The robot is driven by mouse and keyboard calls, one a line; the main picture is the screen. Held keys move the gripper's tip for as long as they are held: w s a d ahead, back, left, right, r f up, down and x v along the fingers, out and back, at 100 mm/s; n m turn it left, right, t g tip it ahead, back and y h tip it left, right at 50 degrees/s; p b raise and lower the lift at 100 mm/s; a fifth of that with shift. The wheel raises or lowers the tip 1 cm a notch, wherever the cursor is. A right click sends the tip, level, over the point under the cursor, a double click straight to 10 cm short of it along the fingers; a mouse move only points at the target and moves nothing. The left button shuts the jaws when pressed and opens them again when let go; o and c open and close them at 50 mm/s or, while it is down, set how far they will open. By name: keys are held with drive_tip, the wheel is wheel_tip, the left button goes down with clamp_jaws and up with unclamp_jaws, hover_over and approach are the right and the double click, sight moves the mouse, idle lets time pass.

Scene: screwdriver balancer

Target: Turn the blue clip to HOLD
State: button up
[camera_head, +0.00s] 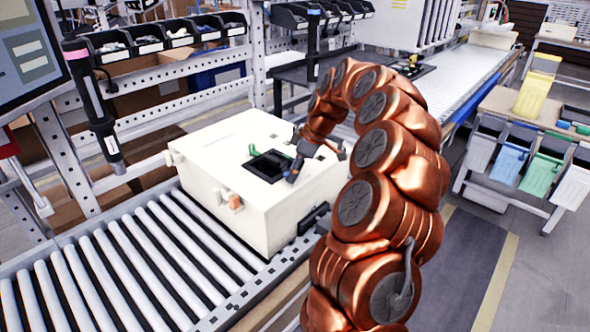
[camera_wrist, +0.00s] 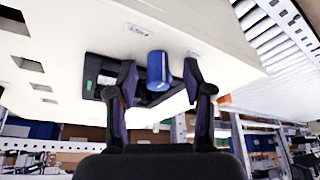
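The blue clip (camera_wrist: 158,70) stands out from the face of a white box near a dark recessed panel (camera_wrist: 100,75) in the wrist view. My gripper (camera_wrist: 160,84) is open, with one finger on each side of the clip. Gaps show between the clip and both fingers; I cannot make out any contact. Small labels are printed on the box near the clip, too blurred to read. In the head view my gripper is over the right part of the white box (camera_head: 230,160), next to the dark recess (camera_head: 268,166), and it mostly hides the clip.
The box sits on a roller conveyor (camera_head: 110,265). A green part (camera_head: 252,150) stands at the recess's edge, and an orange part (camera_head: 235,201) is on the box's front. A dark tool on a post (camera_head: 100,120) hangs at left. Colored bins (camera_head: 548,175) are at right.

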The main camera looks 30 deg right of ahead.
clamp_jaws()
drive_tip(key=shift+f+b, duration=0.15)
drive_tip(key=shift+b, duration=0.3)
drive_tip(key=m+b, duration=0.2)
drive_tip(key=m+h+b, duration=0.1)
drive_tip(key=b, duration=0.1)
drive_tip(key=shift+a+f+m+t, duration=0.1)
drive_tip(key=shift+f+m+t, duration=0.1)
drive_tip(key=shift+m+t, duration=0.2)
drive_tip(key=m+b, duration=0.1)
drive_tip(key=m+h+b, duration=0.1)
drive_tip(key=m, duration=0.1)
drive_tip(key=m+b, duration=0.1)
drive_tip(key=b, duration=0.1)
drive_tip(key=shift+r+m+h, duration=0.25)
drive_tip(key=shift+m+h, duration=0.15)
drive_tip(key=shift+r, duration=0.1)
drive_tip(key=shift+o, duration=0.3)
unclamp_jaws()
